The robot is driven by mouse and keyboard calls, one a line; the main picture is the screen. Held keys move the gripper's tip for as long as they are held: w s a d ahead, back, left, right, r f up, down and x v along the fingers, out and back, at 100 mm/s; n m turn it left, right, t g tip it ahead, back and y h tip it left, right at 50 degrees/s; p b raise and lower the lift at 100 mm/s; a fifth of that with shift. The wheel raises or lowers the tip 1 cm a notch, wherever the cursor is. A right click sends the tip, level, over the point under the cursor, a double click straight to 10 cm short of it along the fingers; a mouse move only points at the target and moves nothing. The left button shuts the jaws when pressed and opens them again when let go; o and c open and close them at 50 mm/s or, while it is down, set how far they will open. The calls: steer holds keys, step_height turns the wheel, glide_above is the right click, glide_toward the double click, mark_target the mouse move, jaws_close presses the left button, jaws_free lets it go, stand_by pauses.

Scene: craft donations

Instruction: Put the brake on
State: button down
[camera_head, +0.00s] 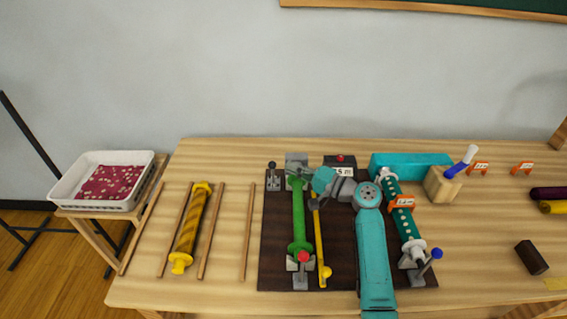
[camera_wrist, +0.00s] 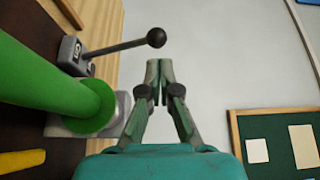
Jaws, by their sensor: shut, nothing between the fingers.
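A small lever with a dark ball knob (camera_head: 272,166) stands roughly upright on a grey base at the far left corner of the dark board (camera_head: 275,270). In the wrist view the same lever's knob (camera_wrist: 156,38) sticks out from its labelled grey base (camera_wrist: 72,56); the label is too small to read. I take this lever for the brake, but cannot confirm it. My gripper (camera_head: 292,170) is over the far end of the green roller, right of the lever. In the wrist view my gripper (camera_wrist: 160,66) is shut and empty, its fingertips close to the knob but apparently apart.
The green roller (camera_head: 299,220), yellow rod (camera_head: 319,240) and dotted teal roller (camera_head: 401,218) lie on the board. A red-knobbed lever (camera_head: 303,257) and a blue-knobbed lever (camera_head: 436,254) stand at its near end. A display box (camera_head: 340,164) is behind. Wooden sticks (camera_head: 247,235) lie left.

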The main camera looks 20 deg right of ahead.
steer(key=v, duration=0.7)
steer(key=shift+d, duration=0.3)
steer(key=shift+r, duration=0.15)
